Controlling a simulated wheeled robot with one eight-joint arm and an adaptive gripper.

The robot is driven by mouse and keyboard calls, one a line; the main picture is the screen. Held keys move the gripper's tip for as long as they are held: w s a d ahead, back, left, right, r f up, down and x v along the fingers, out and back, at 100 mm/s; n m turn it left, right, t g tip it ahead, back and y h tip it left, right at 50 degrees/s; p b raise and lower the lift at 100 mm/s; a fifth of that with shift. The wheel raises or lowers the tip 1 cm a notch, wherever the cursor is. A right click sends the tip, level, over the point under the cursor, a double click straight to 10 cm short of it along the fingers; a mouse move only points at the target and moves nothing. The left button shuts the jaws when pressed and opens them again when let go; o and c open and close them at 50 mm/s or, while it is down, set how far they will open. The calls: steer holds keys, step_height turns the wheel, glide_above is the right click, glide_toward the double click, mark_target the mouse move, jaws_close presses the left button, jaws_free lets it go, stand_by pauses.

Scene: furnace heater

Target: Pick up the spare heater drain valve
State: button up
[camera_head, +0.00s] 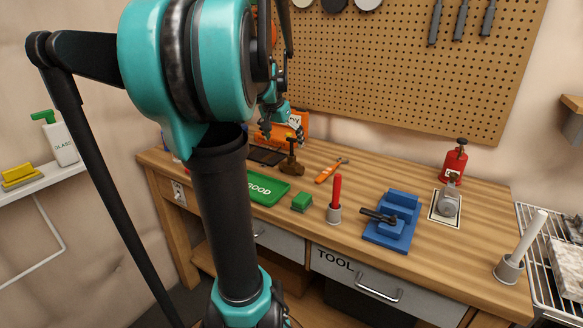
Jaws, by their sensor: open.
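A small brown, brass-like fitting with a dark top (291,162) stands on the wooden bench, right of the black tray. It looks like the drain valve, but it is too small to be sure. A grey metal fitting (447,204) on a white-edged pad at the right of the bench also looks valve-like. My gripper (267,133) is small in view above the back left of the bench, in front of an orange box. It is open and apart from the brown fitting, up and to its left. My arm hides part of the bench's left side.
On the bench (400,282) are a green tray (264,188), a green block (302,203), a red-handled tool in a holder (336,195), an orange tool (331,171), a blue vise (393,222) and a red canister (454,162). A pegboard (400,75) rises behind.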

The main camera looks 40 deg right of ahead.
mark_target(290, 160)
steer(key=x, duration=0.7)
steer(key=shift+f, duration=0.3)
steer(key=shift+x, duration=2.65)
steer(key=shift+s+d, duration=0.1)
steer(key=shift+r, duration=0.1)
steer(key=c, duration=1.8)
